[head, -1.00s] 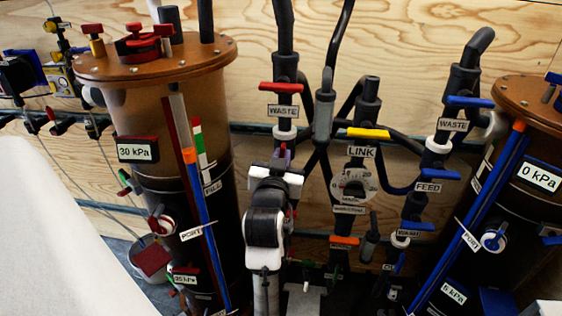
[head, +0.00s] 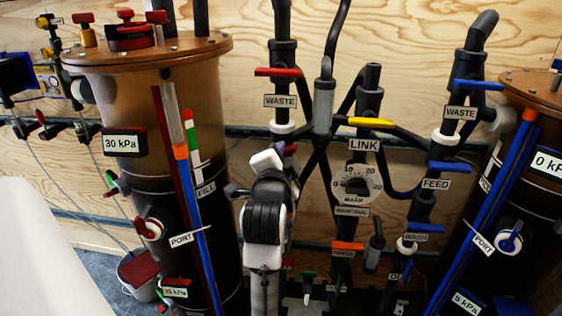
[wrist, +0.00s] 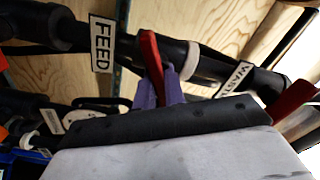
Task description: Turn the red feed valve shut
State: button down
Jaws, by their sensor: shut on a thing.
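The red feed valve handle (wrist: 150,62) shows in the wrist view beside the FEED label (wrist: 102,44), on a dark pipe. It appears to lie at an angle across the pipe. My gripper (wrist: 159,88) has its purple fingers shut around the handle's lower part. In the head view my gripper (head: 286,163) is at the left pipe column, below the WASTE label. A small piece of red (head: 291,149) shows at its fingers. My wrist hides most of the feed valve and its label there.
The red waste handle (head: 277,72) is just above my gripper. The yellow link handle (head: 370,122) and a round dial (head: 355,184) are to the right. A brown-lidded tank (head: 150,52) stands close on the left. Blue-handled valves fill the right column.

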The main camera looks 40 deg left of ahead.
jog(key=m+b, duration=0.1)
jog(key=m, duration=0.1)
jog(key=m+b, duration=0.1)
jog(key=m, duration=0.1)
jog(key=m+b, duration=0.1)
jog(key=shift+f+m, duration=0.25)
jog(key=shift+m, duration=0.15)
dwell(0.4)
jog(key=c, duration=1.5)
grip_release()
jog(key=shift+d, duration=0.1)
jog(key=b+v, duration=1)
jog(key=v, duration=0.3)
jog(key=shift+s+d, duration=0.25)
